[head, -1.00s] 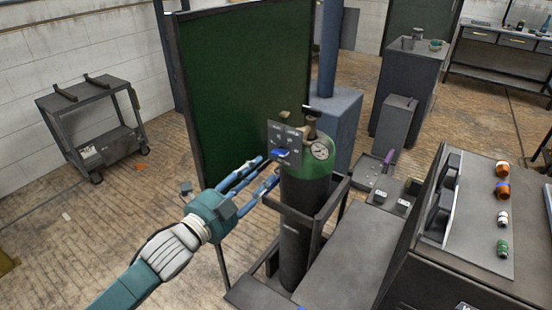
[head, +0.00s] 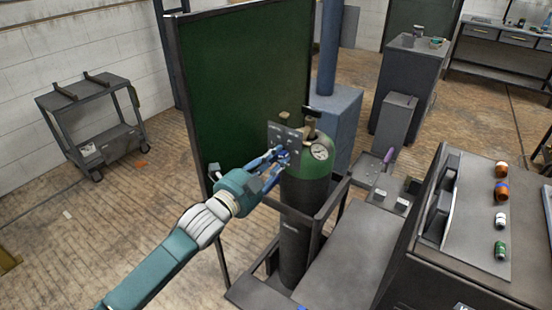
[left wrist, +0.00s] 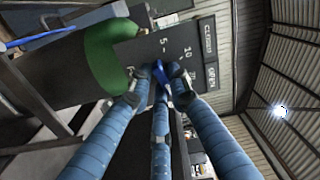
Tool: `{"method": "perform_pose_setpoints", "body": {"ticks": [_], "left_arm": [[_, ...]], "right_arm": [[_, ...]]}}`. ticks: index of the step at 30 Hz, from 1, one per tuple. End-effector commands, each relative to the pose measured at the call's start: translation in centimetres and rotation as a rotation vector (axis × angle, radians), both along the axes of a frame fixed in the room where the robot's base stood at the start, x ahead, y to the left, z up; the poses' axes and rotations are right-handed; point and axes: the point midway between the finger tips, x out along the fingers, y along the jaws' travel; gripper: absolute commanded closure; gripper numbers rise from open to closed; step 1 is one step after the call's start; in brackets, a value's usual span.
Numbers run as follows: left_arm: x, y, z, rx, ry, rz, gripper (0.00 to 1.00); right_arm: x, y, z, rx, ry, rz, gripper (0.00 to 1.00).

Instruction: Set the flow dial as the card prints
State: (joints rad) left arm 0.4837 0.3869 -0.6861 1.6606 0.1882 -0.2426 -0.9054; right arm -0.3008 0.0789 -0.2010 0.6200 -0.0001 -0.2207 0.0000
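The green and dark gas cylinder (head: 304,200) stands upright in a frame with a round gauge (head: 319,152) on its neck. A dark plate (head: 286,132) with white print is in front of it. In the left wrist view the plate (left wrist: 140,48) shows "5", "10", "CLOSED" and "OPEN"; other marks are hidden by my fingers. The blue flow dial (left wrist: 160,72) is between my fingertips. My left gripper (head: 281,157) reaches it from the left, its fingers drawn together around the dial. They cover most of the dial. My right gripper is not in view. I cannot make out a separate card.
A green panel (head: 245,85) stands behind my left arm. A grey bench (head: 350,265) adjoins the cylinder frame. A dark cabinet (head: 465,262) at the right has several coloured fittings on top.

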Motion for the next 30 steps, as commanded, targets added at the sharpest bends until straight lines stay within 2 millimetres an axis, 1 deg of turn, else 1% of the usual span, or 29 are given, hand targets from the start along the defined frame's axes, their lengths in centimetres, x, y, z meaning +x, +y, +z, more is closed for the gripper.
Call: {"method": "perform_pose_setpoints", "body": {"ticks": [8, 14, 20, 30], "left_arm": [[0.0, 0.0, 0.0, -0.003, 0.004, 0.001, 1.0], [0.0, 0.0, 0.1, -0.045, 0.032, 0.001, 1.0], [-0.1, 0.0, 0.0, -0.148, 0.103, 0.001, 1.0], [-0.1, -0.1, 0.1, -0.407, 0.276, 0.003, 1.0]], "right_arm": [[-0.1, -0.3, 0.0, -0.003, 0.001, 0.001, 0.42], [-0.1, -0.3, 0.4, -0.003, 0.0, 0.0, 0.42], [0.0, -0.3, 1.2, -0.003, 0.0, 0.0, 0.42], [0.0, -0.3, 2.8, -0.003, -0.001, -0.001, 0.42]]}}
